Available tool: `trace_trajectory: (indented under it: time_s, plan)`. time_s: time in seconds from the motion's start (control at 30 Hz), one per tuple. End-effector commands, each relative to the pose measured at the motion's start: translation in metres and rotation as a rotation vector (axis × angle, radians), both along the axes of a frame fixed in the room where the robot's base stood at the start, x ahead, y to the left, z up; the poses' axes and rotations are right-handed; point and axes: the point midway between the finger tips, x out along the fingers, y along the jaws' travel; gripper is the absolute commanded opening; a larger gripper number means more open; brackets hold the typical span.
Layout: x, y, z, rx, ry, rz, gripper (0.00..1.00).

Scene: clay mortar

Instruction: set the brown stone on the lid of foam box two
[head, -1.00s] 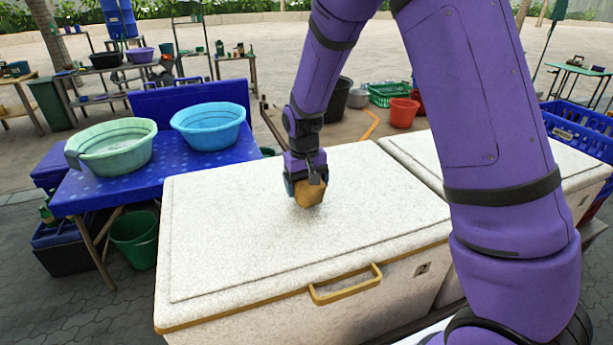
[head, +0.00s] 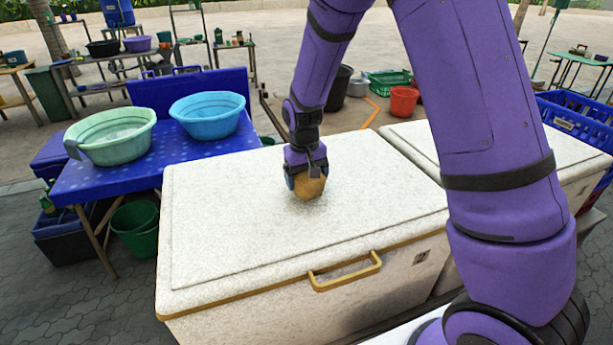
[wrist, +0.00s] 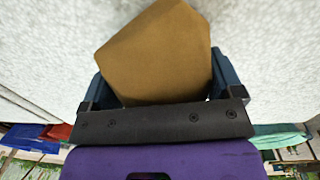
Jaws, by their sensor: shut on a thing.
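The brown stone (head: 309,187) is between the fingers of my gripper (head: 305,178), which is shut on it. In the wrist view the stone (wrist: 158,55) fills the space between the two blue fingers. Foam box two (head: 300,220) is the white box with a yellow handle (head: 345,272) and a dark mark like a "2" on its front. The stone is over the back middle of its lid, very low. I cannot tell for sure whether its underside touches the lid.
A second white box (head: 570,152) stands close on the right. A blue table (head: 150,180) with a green basin (head: 110,135) and a blue basin (head: 208,115) stands on the left. The rest of the lid is bare.

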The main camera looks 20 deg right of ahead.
Motion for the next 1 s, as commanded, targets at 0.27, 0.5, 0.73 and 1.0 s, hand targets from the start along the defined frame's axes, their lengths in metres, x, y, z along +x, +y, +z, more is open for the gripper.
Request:
trace_trajectory:
  time_s: [0.27, 0.5, 0.73, 1.0]
  plan:
    - [0.0005, 0.0001, 0.0005, 0.0, -0.002, 0.0, 0.06]
    - [0.0005, 0.0001, -0.0015, 0.0, -0.002, 0.0, 0.06]
    - [0.0004, 0.0002, -0.0048, 0.0, -0.001, 0.0, 0.06]
    - [0.0004, 0.0001, -0.0089, 0.0, -0.001, 0.0, 0.06]
